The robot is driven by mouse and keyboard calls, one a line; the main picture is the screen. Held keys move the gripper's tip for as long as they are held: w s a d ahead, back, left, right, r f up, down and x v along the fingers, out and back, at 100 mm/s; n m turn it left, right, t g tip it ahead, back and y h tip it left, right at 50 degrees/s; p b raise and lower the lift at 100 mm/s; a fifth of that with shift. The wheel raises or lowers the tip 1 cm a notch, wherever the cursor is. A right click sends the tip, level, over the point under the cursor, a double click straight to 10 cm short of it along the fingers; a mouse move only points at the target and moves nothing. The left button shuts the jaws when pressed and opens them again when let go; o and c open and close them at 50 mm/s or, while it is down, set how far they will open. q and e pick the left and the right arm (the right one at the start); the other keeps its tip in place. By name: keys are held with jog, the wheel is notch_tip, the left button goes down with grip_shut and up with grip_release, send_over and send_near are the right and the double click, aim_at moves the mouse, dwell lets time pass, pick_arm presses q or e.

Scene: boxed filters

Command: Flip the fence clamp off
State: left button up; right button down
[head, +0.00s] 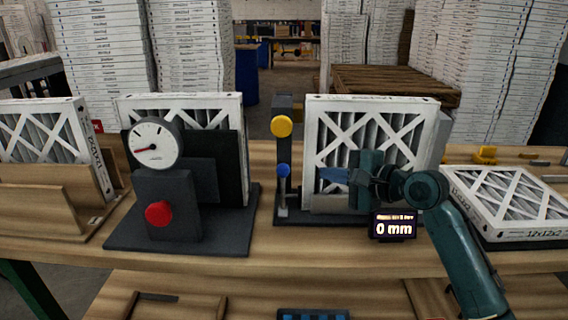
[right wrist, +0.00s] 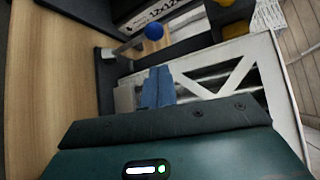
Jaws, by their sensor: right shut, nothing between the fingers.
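A fixture with a dark post (head: 284,108) stands mid-bench, with a yellow knob (head: 282,126) high on it and a blue knob (head: 283,170) lower, on a short grey stem. Which part is the fence clamp is not labelled. The blue knob (right wrist: 153,31) also shows in the right wrist view, beyond the fingertips. A white-framed filter (head: 329,128) stands upright in the fixture. My right gripper (head: 324,174) is shut and empty, in front of the filter, its blue fingertips pointing left toward the blue knob, a gap apart. My left gripper is not in view.
A display (head: 393,227) reading 0 mm stands below my right gripper. A dial gauge (head: 154,144) with a red button (head: 158,212) stands on the left fixture. A filter (head: 509,200) lies at right. Bare bench (head: 270,254) runs along the front.

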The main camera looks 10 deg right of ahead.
jog(key=shift+w, duration=0.1)
pick_arm(q)
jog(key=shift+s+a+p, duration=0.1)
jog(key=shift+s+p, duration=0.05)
jog(key=shift+p, duration=0.15)
pick_arm(e)
send_over(283, 190)
jog(key=d, duration=0.3)
jog(key=shift+w+d+f, duration=0.1)
jog(key=shift+w+f, duration=0.1)
jog(key=shift+f, duration=0.45)
jog(key=shift+w+d+f, duration=0.1)
jog(key=shift+w+f, duration=0.1)
jog(key=shift+f, duration=0.4)
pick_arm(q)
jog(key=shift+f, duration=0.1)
